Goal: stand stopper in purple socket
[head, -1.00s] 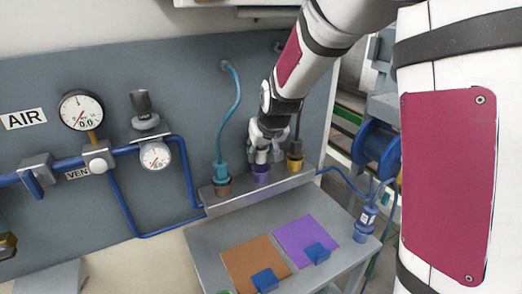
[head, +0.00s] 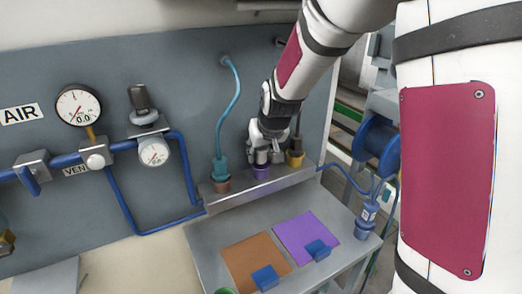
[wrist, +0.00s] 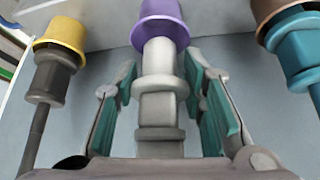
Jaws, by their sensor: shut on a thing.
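The purple socket (head: 261,172) sits in the middle of a grey ledge; in the wrist view it is the purple cup (wrist: 160,22) at the top. The stopper (wrist: 158,103), pale grey with flanges and a darker grey end, is between my two teal-padded fingers. My gripper (head: 263,157) is shut on it right above the purple socket; its fingers also show in the wrist view (wrist: 162,105). The stopper's far end meets the socket mouth in line with it and seems to go inside; the depth is hidden. My gripper mostly hides the stopper in the head view.
Left of the purple socket, a brown socket (head: 221,186) holds a teal plug (head: 220,168) with a hose. Right of it, a yellow socket (head: 295,160) holds a dark plug (wrist: 51,80). Below are an orange mat (head: 242,258), a purple mat (head: 300,231) and blue blocks.

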